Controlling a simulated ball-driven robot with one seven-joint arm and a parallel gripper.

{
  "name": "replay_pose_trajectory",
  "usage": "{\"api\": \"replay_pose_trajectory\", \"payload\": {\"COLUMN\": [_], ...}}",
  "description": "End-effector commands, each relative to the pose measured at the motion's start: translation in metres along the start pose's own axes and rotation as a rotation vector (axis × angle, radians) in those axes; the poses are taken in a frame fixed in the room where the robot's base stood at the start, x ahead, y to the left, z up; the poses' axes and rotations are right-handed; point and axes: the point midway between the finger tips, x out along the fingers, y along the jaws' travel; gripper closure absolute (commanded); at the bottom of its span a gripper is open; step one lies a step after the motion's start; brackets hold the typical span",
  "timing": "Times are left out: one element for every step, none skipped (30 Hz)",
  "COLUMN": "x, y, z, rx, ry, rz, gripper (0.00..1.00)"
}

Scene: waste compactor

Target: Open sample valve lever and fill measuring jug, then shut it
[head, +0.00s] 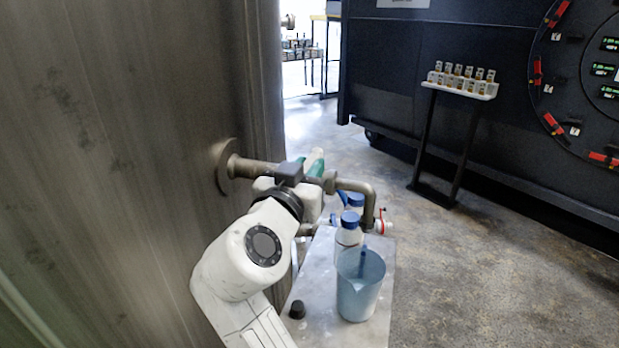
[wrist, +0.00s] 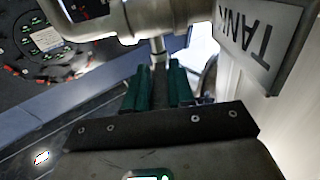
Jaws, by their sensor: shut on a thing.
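The measuring jug (head: 358,298), translucent pale blue with a handle, stands upright on a small metal shelf (head: 318,272). The sample pipe (head: 258,170) comes out of the tank wall and bends down at its spout (head: 370,205) above the shelf, behind the jug. My gripper (head: 314,168) is at the valve on this pipe. In the wrist view its green fingers (wrist: 160,85) are shut on the sample valve lever (wrist: 158,47), a thin metal stem below the pipe (wrist: 110,28). The rest of the lever is hidden between the fingers. The jug is out of the wrist view.
White bottles with blue caps (head: 349,230) stand behind the jug. A black knob (head: 297,310) is at the shelf's front left. The tank wall (head: 110,150) is close on the left. A TANK sign (wrist: 262,40) is beside the fingers. A sample rack (head: 462,86) stands farther back; the right floor is clear.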

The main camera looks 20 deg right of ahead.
Motion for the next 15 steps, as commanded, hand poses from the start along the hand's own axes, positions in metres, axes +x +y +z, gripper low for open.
{"api": "replay_pose_trajectory", "payload": {"x": [0.0001,0.0001,0.0001,0.0001,0.0000,0.0000,0.0000,0.0000,0.0000,0.0000,0.0000,0.0000,-0.0001,-0.0001,0.0000], "y": [-0.0005,-0.0005,-0.0005,-0.0005,-0.0005,-0.0005,-0.0005,-0.0005,-0.0005,-0.0004,-0.0004,-0.0003,-0.0003,-0.0002,-0.0001], "z": [-0.0001,-0.0001,-0.0001,-0.0001,-0.0001,-0.0001,-0.0001,-0.0001,-0.0001,-0.0001,-0.0001,-0.0001,-0.0001,-0.0001,-0.0001], "rx": [-0.001,-0.001,-0.001,-0.001,-0.001,-0.001,-0.001,-0.001,-0.001,-0.001,-0.001,-0.001,-0.001,-0.001,-0.001], "ry": [-0.001,-0.001,-0.001,-0.001,-0.001,-0.001,-0.001,-0.001,-0.001,-0.001,-0.001,-0.001,-0.001,-0.001,-0.001], "rz": [-0.001,-0.001,-0.001,-0.001,-0.001,-0.002,-0.002,-0.002,-0.002,-0.002,-0.002,-0.002,-0.001,-0.001,-0.001], "gripper": [1.00,1.00,1.00,1.00,1.00,1.00,0.74,0.71,0.67,0.64,0.61,0.57,0.55,0.55,0.55]}}
